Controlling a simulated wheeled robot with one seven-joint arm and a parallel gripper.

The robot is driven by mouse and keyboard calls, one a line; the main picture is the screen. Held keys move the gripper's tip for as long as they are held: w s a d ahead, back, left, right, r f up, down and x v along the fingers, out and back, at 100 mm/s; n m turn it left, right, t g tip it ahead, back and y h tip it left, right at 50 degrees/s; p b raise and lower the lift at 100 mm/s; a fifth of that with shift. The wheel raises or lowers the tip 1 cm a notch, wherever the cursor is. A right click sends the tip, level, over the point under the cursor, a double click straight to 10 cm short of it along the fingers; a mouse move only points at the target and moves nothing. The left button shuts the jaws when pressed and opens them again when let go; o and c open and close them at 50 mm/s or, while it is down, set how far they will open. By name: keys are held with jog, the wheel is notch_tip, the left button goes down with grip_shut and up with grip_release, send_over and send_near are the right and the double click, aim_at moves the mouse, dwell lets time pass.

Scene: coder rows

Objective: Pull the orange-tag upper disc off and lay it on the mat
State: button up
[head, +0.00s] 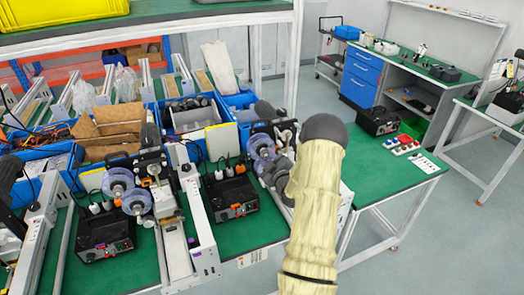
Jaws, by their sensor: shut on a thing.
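My arm in its pale yellow sleeve rises at the right of the work table, with a dark rounded joint on top. My gripper cannot be made out; the sleeve covers part of the right-hand machine. That machine carries clear purplish discs, an upper disc (263,145) and a lower one partly covered. The left-hand machine also carries two clear discs, an upper one (118,181) and a lower one (137,203). Small orange marks show around the machines, but I cannot tell which disc bears the orange tag. I cannot pick out the mat.
Black control boxes (105,236) and (231,195) stand on the green table (262,225) beside the conveyors (177,250). Blue bins (190,125) with parts crowd behind. The side table (385,183) at right has bare green room in front of its switches (401,144).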

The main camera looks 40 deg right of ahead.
aim_at(266, 155)
jog(key=shift+s, duration=0.1)
jog(key=shift+s+a, duration=0.15)
jog(key=shift+s, duration=0.5)
jog(key=shift+s, duration=0.1)
jog(key=shift+s+a+b, duration=0.15)
jog(key=shift+s+b, duration=0.2)
jog(key=shift+s, duration=0.15)
jog(key=shift+s, duration=0.1)
jog(key=shift+v, duration=0.85)
jog(key=shift+s+a+b, duration=0.15)
jog(key=shift+s+b, duration=0.25)
jog(key=shift+s, duration=0.15)
